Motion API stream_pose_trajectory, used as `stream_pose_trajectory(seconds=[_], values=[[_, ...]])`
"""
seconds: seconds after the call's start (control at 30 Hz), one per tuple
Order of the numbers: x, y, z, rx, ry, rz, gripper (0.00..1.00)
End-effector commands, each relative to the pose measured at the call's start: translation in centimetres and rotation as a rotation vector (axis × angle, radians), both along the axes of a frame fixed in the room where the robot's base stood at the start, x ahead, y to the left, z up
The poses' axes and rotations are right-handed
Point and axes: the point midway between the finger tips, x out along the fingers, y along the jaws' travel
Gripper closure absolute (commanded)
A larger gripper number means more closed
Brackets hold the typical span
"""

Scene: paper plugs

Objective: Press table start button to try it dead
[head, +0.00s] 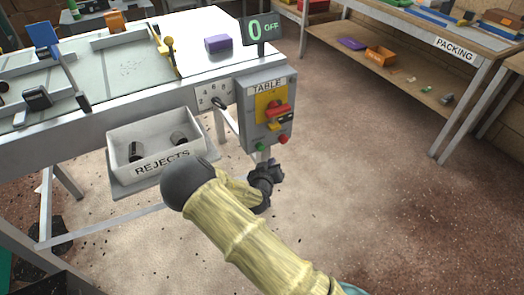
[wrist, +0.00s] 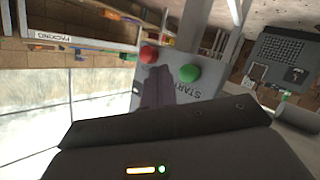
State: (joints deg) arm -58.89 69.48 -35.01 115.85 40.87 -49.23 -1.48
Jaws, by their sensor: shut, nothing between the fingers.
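The grey TABLE control box (head: 244,118) hangs at the front right corner of the work table. Its green button (head: 263,147) sits at the lower left and a red button (head: 283,139) beside it. In the wrist view the green button (wrist: 190,73) is next to the word START, with the red button (wrist: 149,53) to its left. My gripper (head: 266,172) is just below the box. In the wrist view its shut, empty fingers (wrist: 158,85) point at the panel, below and left of the green button. I cannot tell whether they touch it.
A red switch handle (head: 277,110) on a yellow plate sits above the buttons. The display (head: 262,29) reads 0 OFF. The REJECTS bin (head: 158,157) hangs left of the box, holding dark pieces. The PACKING bench (head: 410,30) stands back right; the floor between is open.

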Motion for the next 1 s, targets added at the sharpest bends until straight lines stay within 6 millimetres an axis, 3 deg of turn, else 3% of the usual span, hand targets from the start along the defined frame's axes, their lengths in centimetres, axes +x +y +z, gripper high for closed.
stream_pose_trajectory(seconds=[0.33, 1.0], values=[[2.9, 2.0, -0.1, -0.001, 0.000, 0.002, 1.00], [3.1, 2.1, 0.0, -0.001, 0.001, 0.001, 1.00]])
